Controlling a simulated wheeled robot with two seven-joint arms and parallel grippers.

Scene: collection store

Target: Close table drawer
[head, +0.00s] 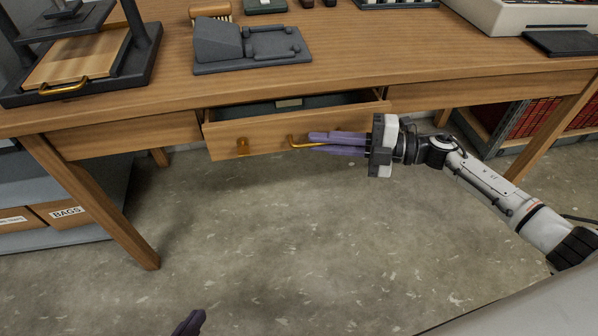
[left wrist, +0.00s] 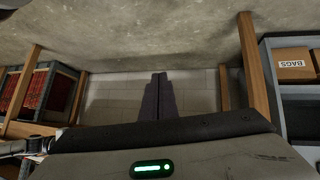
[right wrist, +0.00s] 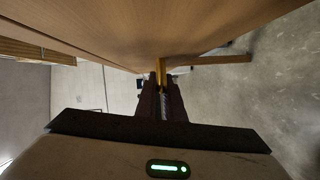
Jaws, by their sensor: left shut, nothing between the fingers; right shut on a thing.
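The wooden table drawer (head: 224,140) is partly open under the tabletop, and its dark interior (head: 318,100) shows behind the front panel. My left gripper (head: 190,322) shows only as a dark tip at the bottom edge. In the left wrist view its fingers (left wrist: 159,80) are together and empty.
The wooden table (head: 400,65) carries a dark grey stand (head: 250,58), a press-like device (head: 100,60) and a white case (head: 520,15). Shelves stand under it, with boxes (head: 65,212) left and red books (head: 545,117) right. The floor before the drawer is clear.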

